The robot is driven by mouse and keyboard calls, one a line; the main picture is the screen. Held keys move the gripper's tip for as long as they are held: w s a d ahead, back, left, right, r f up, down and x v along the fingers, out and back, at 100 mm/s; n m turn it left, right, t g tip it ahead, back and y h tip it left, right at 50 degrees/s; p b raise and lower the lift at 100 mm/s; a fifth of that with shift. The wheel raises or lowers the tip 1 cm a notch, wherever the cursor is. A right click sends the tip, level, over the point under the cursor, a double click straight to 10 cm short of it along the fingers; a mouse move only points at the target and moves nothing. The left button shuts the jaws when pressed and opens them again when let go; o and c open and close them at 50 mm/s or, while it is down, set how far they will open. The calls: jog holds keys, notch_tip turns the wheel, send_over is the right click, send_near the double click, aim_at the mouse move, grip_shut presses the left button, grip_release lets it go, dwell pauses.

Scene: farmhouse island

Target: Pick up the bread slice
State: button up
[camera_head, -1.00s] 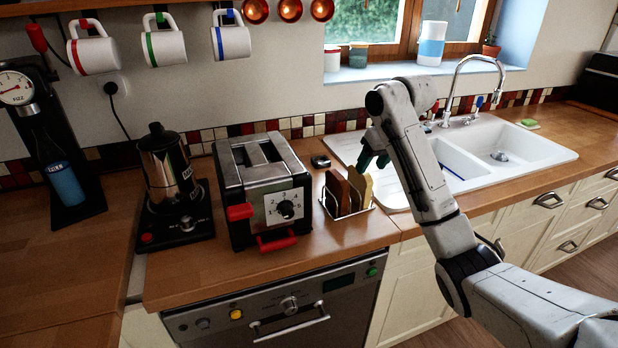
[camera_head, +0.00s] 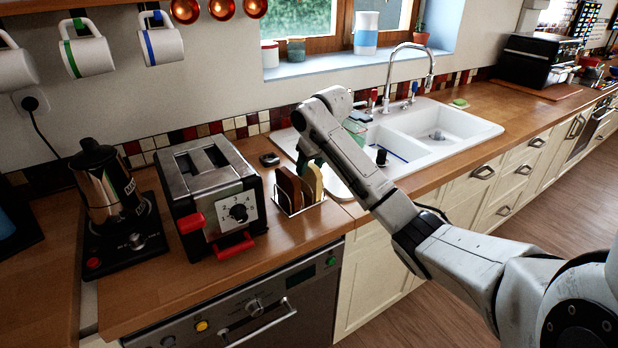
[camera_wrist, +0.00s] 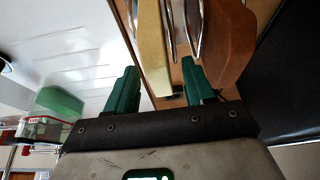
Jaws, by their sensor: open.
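Two bread slices stand upright in a wire rack (camera_head: 291,212) on the counter, right of the toaster. One is darker brown (camera_head: 287,187), the other paler and yellowish (camera_head: 315,182). My gripper (camera_head: 306,160), with green fingers, is just above and behind the rack, partly hidden by my arm. In the wrist view my gripper (camera_wrist: 160,68) is open and empty. The pale slice (camera_wrist: 153,45) lies ahead of the gap between the fingers. The brown slice (camera_wrist: 229,40) is to the right, past the right finger, with rack wires between the slices.
A toaster (camera_head: 212,190) with red levers stands left of the rack, and a moka pot (camera_head: 107,185) on a burner further left. A white sink (camera_head: 450,130) with a faucet lies right and behind. A small dark object (camera_head: 269,159) lies behind the rack.

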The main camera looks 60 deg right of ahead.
jog(key=shift+x, duration=0.8)
jog(key=shift+c, duration=0.2)
grip_shut()
jog(key=shift+r, duration=0.1)
